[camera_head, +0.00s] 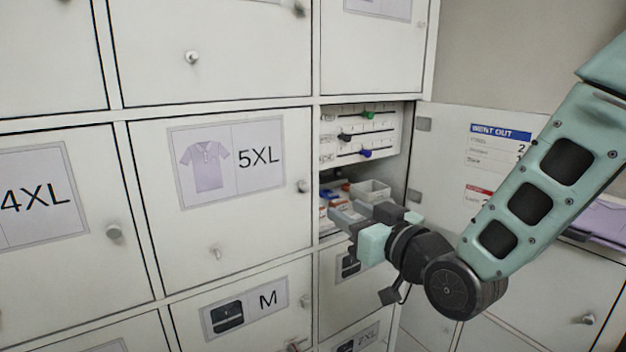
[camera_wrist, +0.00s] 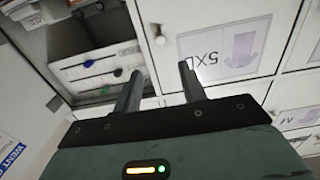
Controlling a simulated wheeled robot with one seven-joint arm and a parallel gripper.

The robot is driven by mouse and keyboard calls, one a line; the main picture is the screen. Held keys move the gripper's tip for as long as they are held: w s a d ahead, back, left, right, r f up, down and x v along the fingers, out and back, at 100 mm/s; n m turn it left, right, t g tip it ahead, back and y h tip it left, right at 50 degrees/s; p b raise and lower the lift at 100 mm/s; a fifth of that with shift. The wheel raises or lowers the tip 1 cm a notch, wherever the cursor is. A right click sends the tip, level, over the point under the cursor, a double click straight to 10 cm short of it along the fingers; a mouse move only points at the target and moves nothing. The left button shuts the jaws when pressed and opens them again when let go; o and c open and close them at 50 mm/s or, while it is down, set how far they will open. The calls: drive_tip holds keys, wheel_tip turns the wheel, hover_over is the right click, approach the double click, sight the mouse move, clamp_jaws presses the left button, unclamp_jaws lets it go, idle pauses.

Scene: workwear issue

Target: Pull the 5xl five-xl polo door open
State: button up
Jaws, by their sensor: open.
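The 5XL door (camera_head: 222,225) is a white locker door with a label showing a lilac polo and "5XL". It looks shut, flush with its neighbours. Its round knob (camera_head: 303,186) is at the right edge. In the wrist view the 5XL label (camera_wrist: 225,48) appears upside down, and the knob (camera_wrist: 158,36) lies beyond the fingertips, roughly between them in the picture. My gripper (camera_head: 345,217) is open and empty, to the right of and below the knob, in front of the open compartment. The fingers (camera_wrist: 160,70) are apart from the knob.
The 4XL door (camera_head: 60,250) is at left, the M door (camera_head: 250,325) below; both look shut.

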sight(306, 188)
drive_tip(key=p+x, duration=0.4)
drive_tip(key=x, duration=0.7)
drive_tip(key=shift+w+a, duration=0.15)
drive_tip(key=shift+a, duration=0.05)
drive_tip(key=shift+p+x, duration=0.35)
drive_tip(key=shift+x, duration=0.45)
drive_tip(key=shift+f, duration=0.1)
drive_tip(key=shift+c, duration=0.2)
clamp_jaws()
